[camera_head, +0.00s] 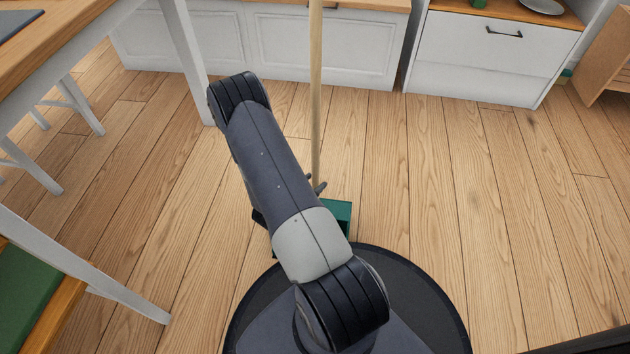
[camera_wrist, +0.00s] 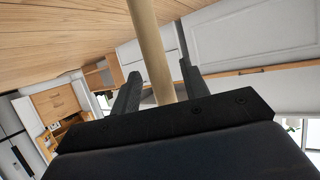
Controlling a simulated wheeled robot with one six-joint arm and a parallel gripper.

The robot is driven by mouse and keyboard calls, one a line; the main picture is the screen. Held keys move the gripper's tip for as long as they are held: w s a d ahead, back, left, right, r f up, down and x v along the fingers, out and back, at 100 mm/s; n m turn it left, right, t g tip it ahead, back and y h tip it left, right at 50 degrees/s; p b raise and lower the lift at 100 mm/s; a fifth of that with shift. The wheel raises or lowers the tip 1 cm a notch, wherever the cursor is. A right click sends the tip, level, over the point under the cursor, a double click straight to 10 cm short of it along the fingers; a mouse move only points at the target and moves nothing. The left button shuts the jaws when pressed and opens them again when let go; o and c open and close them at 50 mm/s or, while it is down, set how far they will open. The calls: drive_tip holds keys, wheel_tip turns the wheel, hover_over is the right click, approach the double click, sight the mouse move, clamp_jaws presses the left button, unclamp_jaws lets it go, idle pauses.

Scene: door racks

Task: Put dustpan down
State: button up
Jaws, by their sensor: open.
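The dustpan has a green pan (camera_head: 340,211) low at the floor, just beyond my round base and partly hidden by my arm. Its long pale wooden handle (camera_head: 316,90) rises upright past the top of the head view. In the wrist view the handle (camera_wrist: 151,50) passes between the two dark fingers of my gripper (camera_wrist: 159,69). The fingers are apart, with a gap visible on at least one side of the handle. In the head view only small dark finger parts of my gripper (camera_head: 318,187) show by the lower handle.
A white table leg (camera_head: 186,60) stands at upper left, with white stools (camera_head: 75,110) beyond. A green-cushioned seat (camera_head: 30,290) is at lower left. White cabinets (camera_head: 490,58) line the back. The wooden floor (camera_head: 500,210) to the right is clear.

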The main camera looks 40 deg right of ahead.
drive_tip(key=p+v, duration=0.3)
drive_tip(key=v, duration=0.8)
